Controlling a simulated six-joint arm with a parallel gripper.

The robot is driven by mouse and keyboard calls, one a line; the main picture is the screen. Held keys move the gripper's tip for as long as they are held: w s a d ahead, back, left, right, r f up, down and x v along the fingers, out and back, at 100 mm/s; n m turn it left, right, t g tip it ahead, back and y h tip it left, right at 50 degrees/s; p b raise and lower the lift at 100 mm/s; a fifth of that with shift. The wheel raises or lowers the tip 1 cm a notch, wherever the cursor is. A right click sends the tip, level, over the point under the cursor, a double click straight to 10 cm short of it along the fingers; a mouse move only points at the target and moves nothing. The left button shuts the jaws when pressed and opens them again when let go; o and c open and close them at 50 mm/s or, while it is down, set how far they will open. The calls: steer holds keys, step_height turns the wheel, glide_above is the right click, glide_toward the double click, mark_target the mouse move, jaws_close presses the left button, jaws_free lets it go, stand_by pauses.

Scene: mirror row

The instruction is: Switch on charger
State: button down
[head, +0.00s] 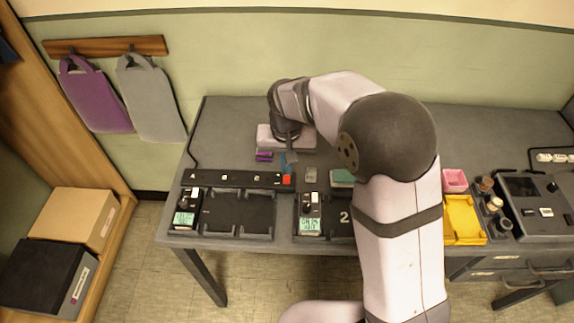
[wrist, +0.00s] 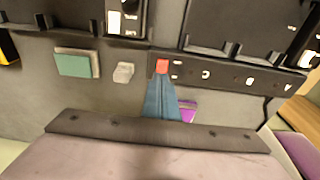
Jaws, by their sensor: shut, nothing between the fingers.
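A black power strip (head: 225,179) with a red switch (head: 287,180) at its right end lies along the back of the chargers; the red switch (wrist: 162,66) also shows in the wrist view. A left charger (head: 237,214) and a right charger marked 2 (head: 338,228) stand in front, each with a small greenish display. My arm hides part of the right one. My gripper (head: 284,166) is shut and empty, its blue fingers pointing at the switch. In the wrist view the fingertips (wrist: 161,78) lie right beside or over the switch's edge; I cannot tell whether they touch.
A purple item (head: 264,156) lies next to my fingers. A small grey block (head: 311,174) and a teal block (head: 342,177) lie to the right. A pink bin (head: 455,180) and yellow tray (head: 463,218) stand beyond my arm. The table's back left is clear.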

steer(key=shift+f, duration=0.4)
